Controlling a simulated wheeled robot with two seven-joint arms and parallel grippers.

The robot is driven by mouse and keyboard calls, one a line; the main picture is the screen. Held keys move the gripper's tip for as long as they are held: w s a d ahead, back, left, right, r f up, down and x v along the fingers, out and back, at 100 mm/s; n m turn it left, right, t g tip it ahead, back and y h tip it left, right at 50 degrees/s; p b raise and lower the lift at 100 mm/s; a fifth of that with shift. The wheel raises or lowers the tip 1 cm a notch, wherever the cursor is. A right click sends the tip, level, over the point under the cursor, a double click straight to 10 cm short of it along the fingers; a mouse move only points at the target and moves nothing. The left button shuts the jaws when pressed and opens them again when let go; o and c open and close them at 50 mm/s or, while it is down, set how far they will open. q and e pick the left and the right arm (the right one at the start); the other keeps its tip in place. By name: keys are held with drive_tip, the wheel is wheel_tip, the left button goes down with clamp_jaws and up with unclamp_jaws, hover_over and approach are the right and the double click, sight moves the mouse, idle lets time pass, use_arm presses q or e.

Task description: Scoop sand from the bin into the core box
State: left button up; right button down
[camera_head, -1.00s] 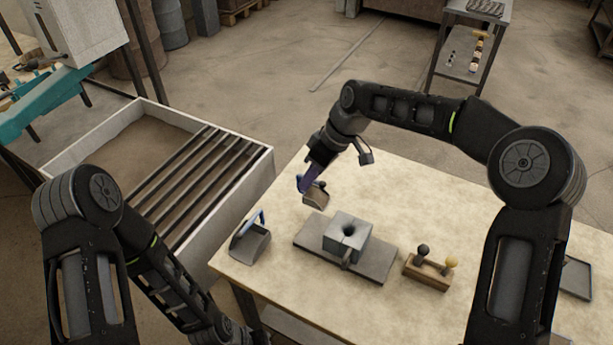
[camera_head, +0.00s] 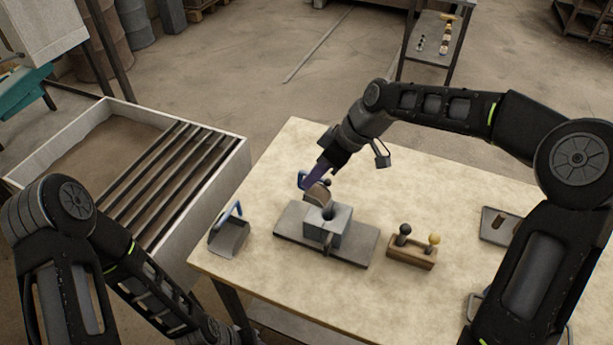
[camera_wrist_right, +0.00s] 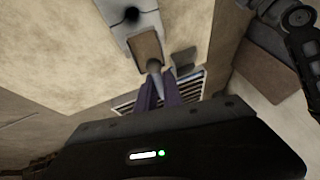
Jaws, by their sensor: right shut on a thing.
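My right gripper (camera_head: 312,182) is shut on the blue handle of a scoop (camera_head: 318,194). The scoop is close to the back left edge of the grey core box (camera_head: 341,232), its pan tilted towards the box. In the right wrist view, brown sand fills the scoop pan (camera_wrist_right: 147,46), beside the round dark hole of the core box (camera_wrist_right: 112,12). The bin (camera_head: 213,190) stands at the left, with sand behind its dark bars. Of my left arm, only links show at the lower left; its fingers are out of view.
A second blue-handled scoop (camera_head: 231,238) rests near the table's left edge. The core box stands on a grey plate (camera_head: 352,256). A wooden block with two knobs (camera_head: 412,257) and a small tray (camera_head: 495,232) are to the right. The front table middle is clear.

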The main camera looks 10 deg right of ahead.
sight(330, 180)
drive_tip(key=shift+s+d+f+t+y+b, duration=0.1)
drive_tip(key=shift+s+d+t+y+b, duration=0.25)
drive_tip(key=shift+y+b, duration=0.2)
drive_tip(key=shift+s+d+f+t+y+b, duration=0.1)
drive_tip(key=shift+d+t+y+b, duration=0.15)
drive_tip(key=shift+d+y+b, duration=0.25)
drive_tip(key=shift+s+d+r+y, duration=0.1)
drive_tip(key=shift+s+r+y, duration=0.05)
drive_tip(key=shift+y, duration=0.1)
drive_tip(key=shift+r, duration=0.25)
drive_tip(key=shift+f, duration=0.2)
drive_tip(key=shift+s+d+f+t+y+b, duration=0.1)
drive_tip(key=shift+s+d+t+y+b, duration=0.15)
drive_tip(key=shift+t+y+b, duration=0.3)
drive_tip(key=shift+s+d+b, duration=0.1)
drive_tip(key=shift+d+b, duration=0.15)
drive_tip(key=shift+b, duration=0.1)
drive_tip(key=shift+r+y, duration=0.2)
drive_tip(key=shift+y, duration=0.05)
drive_tip(key=shift+f, duration=0.1)
